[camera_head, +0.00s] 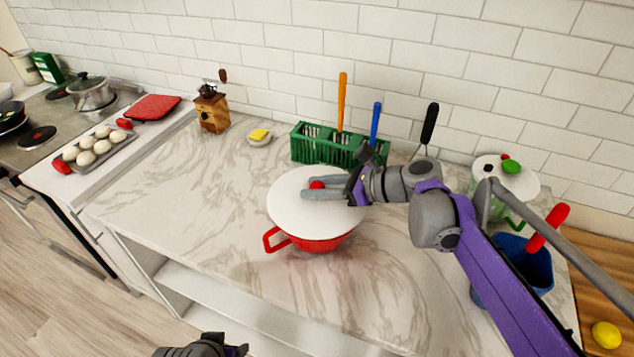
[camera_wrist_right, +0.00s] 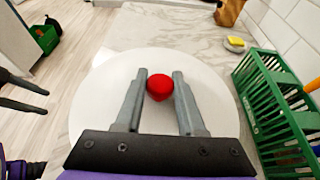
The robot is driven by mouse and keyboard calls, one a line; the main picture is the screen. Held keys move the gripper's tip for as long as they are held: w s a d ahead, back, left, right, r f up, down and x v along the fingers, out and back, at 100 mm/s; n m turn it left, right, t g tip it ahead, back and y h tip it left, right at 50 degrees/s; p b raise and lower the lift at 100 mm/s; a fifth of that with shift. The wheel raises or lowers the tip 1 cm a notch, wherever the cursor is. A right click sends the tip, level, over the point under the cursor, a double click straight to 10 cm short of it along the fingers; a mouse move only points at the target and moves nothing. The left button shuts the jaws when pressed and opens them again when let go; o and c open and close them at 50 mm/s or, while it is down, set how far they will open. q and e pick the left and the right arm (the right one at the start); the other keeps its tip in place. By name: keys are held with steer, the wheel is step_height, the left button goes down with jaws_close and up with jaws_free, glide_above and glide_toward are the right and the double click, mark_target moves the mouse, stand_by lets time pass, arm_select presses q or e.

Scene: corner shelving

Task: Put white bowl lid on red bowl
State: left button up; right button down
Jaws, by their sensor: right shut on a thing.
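The white bowl lid (camera_head: 293,207) lies over the red bowl (camera_head: 305,243) on the marble counter, covering its opening. The lid's red knob (camera_head: 316,184) is between the fingers of my right gripper (camera_head: 312,187), which is shut on it. In the right wrist view, the lid (camera_wrist_right: 110,95) fills the middle and its knob (camera_wrist_right: 160,87) sits between the fingertips (camera_wrist_right: 159,80). The bowl's red handle shows at the left; its inside is hidden. Whether the lid touches the rim all around I cannot tell. My left gripper (camera_head: 205,347) is at the bottom edge, only partly seen.
A green rack (camera_head: 310,146) with utensils stands behind the bowl, also in the right wrist view (camera_wrist_right: 270,125). A wooden grinder (camera_head: 212,110) and butter dish (camera_head: 259,138) are at the back. A blue container (camera_head: 537,275) is at the right. The counter's left part is clear.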

steer(key=shift+f+b, duration=0.4)
steer(key=shift+f, duration=0.35)
stand_by(0.3)
steer(key=shift+c, duration=2.2)
jaws_free()
step_height(320, 180, up, 4)
glide_above(361, 210)
steer(key=shift+w+d+r, duration=0.1)
steer(key=shift+w, duration=0.05)
